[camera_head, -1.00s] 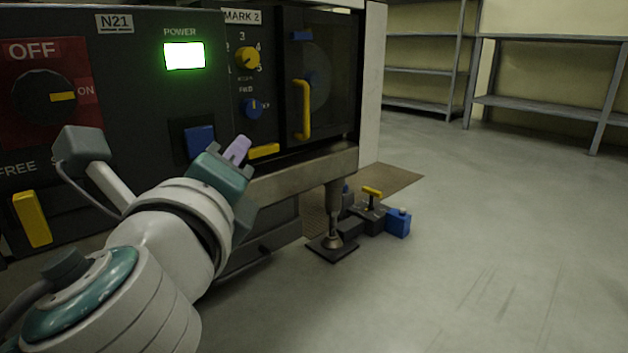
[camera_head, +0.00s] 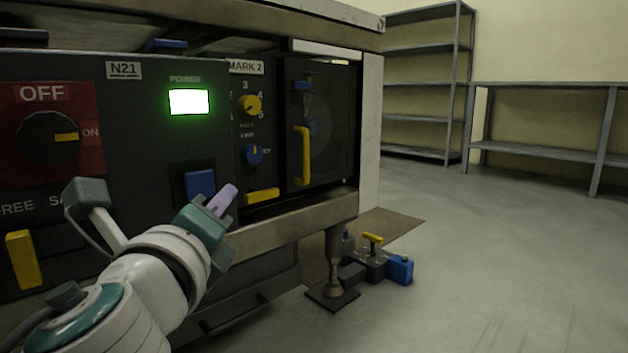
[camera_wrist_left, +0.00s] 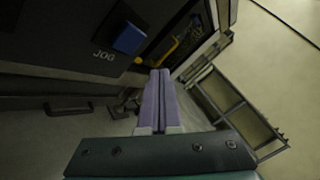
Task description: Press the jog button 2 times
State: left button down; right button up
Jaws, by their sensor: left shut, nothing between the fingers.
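The jog button is a blue square (camera_head: 199,185) on the dark front panel, below the lit green power lamp (camera_head: 189,102). In the left wrist view the blue button (camera_wrist_left: 128,38) shows at the upper left with the label JOG under it. My left gripper (camera_head: 227,192) is shut and empty, its pale purple fingers in front of the panel, just right of and below the button in the head view. In the left wrist view its fingers (camera_wrist_left: 158,75) are together and point past the button's right side, apart from it. My right gripper is not in view.
A red OFF/ON switch plate (camera_head: 50,135) is at the left of the panel. A yellow handle (camera_head: 302,155) and knobs are to the right. A pedal unit with a blue block (camera_head: 400,269) stands on the floor. Metal shelves (camera_head: 545,145) are at the back; the floor at right is clear.

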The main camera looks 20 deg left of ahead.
aim_at(206, 183)
pick_arm(q)
jog(key=shift+w+a, duration=0.3)
jog(key=shift+a, duration=0.4)
jog(key=shift+w+a, duration=0.3)
jog(key=shift+a, duration=0.35)
jog(key=shift+w+a, duration=0.3)
jog(key=shift+a, duration=0.4)
jog(key=shift+a, duration=0.15)
dwell(0.4)
jog(key=shift+w+a, duration=0.15)
jog(key=shift+a, duration=0.1)
jog(key=shift+w+a, duration=0.25)
jog(key=shift+a, duration=0.4)
dwell(0.8)
dwell(0.4)
jog(key=shift+s+d, duration=0.25)
jog(key=shift+d, duration=0.25)
jog(key=shift+s+d, duration=0.2)
jog(key=shift+d, duration=0.3)
jog(key=shift+s+d, duration=0.3)
jog(key=shift+d, duration=0.45)
jog(key=shift+s+d, duration=0.35)
jog(key=shift+d, duration=0.45)
jog(key=shift+s+d, duration=0.3)
jog(key=shift+d, duration=0.45)
